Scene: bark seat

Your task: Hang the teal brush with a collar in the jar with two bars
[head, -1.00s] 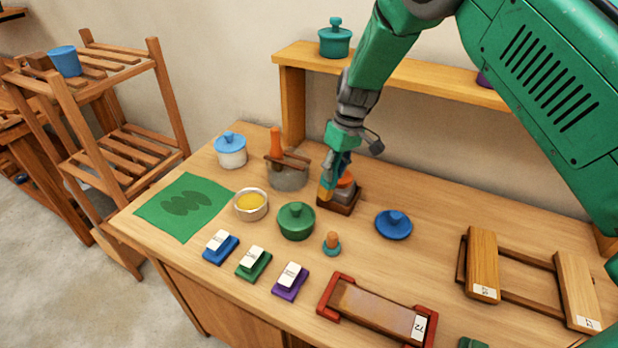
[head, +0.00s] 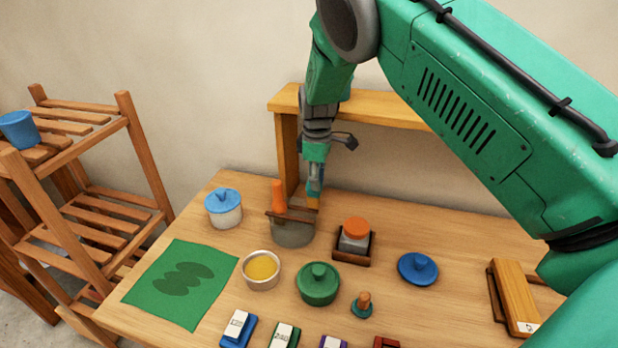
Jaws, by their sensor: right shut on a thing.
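The jar with two bars (head: 291,235) is a greyish see-through jar with dark bars across its top, at the back of the bench. A brush with an orange handle (head: 278,194) stands upright in it. My right gripper (head: 314,192) points down over the right side of this jar, shut on what appears to be the teal brush. Only a small teal and orange bit shows at the fingertips; its collar and bristles cannot be made out. Whether it touches the bars is unclear. My left gripper is not in view.
A blue-lidded pot (head: 224,210) stands left of the jar, and an orange-topped jar in a dark wood holder (head: 354,243) to its right. In front are a yellow-filled bowl (head: 260,270) and green pot (head: 318,285). A shelf (head: 380,112) stands behind.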

